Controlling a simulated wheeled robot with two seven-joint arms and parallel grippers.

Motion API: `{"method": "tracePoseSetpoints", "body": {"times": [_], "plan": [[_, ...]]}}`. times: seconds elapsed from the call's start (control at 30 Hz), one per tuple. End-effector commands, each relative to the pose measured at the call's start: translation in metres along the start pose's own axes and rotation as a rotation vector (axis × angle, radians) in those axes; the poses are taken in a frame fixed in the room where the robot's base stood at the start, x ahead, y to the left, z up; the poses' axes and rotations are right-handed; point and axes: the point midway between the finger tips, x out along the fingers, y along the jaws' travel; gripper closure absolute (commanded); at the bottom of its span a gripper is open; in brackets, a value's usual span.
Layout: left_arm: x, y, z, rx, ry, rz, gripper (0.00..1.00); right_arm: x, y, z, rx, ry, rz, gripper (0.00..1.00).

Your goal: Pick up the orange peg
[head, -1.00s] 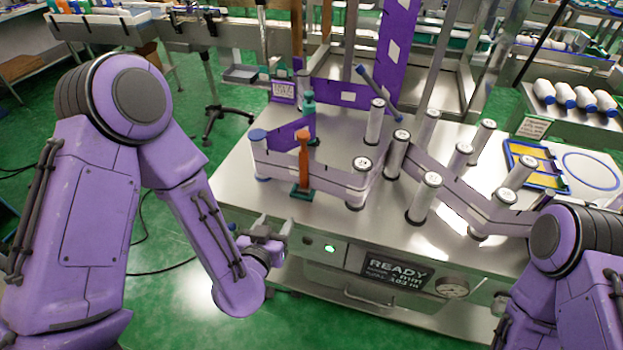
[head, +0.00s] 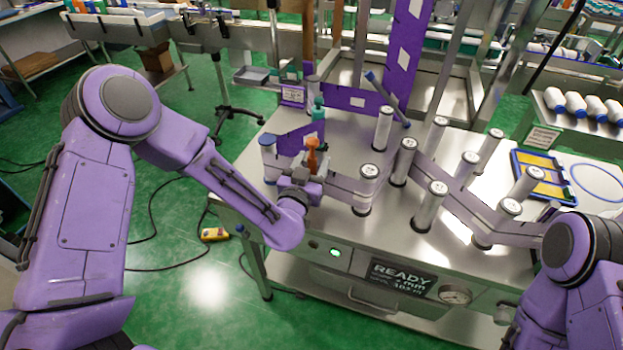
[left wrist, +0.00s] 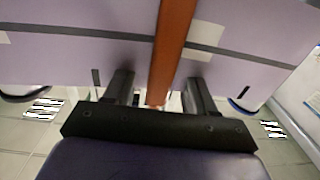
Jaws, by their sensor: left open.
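The orange peg (head: 312,157) stands upright on the steel table, in front of a band of film. Its lower part and base are hidden behind my left gripper in the head view. My left gripper (head: 310,179) is open right at the peg, on its near side. In the left wrist view the orange peg (left wrist: 172,50) runs down the middle, and its lower end lies between the two spread dark fingers of the left gripper (left wrist: 160,92). I cannot tell whether either finger touches it. My right arm shows at the right edge, but its gripper is out of the picture.
White rollers (head: 428,206) carrying a pale film band stand to the right of the peg. A control panel reading READY (head: 402,278) is on the table's front. A blue-framed tray (head: 541,173) lies at right.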

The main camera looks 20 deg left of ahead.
Motion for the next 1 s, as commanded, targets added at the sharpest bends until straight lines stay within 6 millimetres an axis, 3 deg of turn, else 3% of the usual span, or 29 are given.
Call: {"method": "tracePoseSetpoints", "body": {"times": [0.07, 0.23, 0.27, 0.67, 0.83, 1.0], "plan": [[0.0, 0.0, 0.0, 0.0, 0.0, 0.0, 0.45, 0.001, 0.0, 0.0, 0.0, 0.0, 0.0, 0.45], [0.0, 0.0, 0.0, 0.0, 0.0, 0.0, 0.97, 0.001, 0.0, 0.0, 0.0, 0.0, 0.0, 0.45], [-0.001, 0.0, 0.0, 0.0, 0.0, 0.0, 1.0, 0.001, 0.0, 0.0, 0.0, 0.0, 0.0, 0.45], [0.0, 0.0, -0.005, -0.001, 0.002, 0.0, 1.0, 0.0, 0.0, 0.0, 0.0, 0.0, 0.0, 0.45], [0.0, 0.0, -0.033, -0.002, 0.006, -0.001, 1.0, 0.0, 0.0, 0.0, 0.0, 0.0, 0.0, 0.45], [-0.03, 0.011, -0.069, -0.001, 0.006, 0.004, 1.0, 0.005, 0.0, 0.002, 0.0, 0.0, 0.0, 0.45]]}}
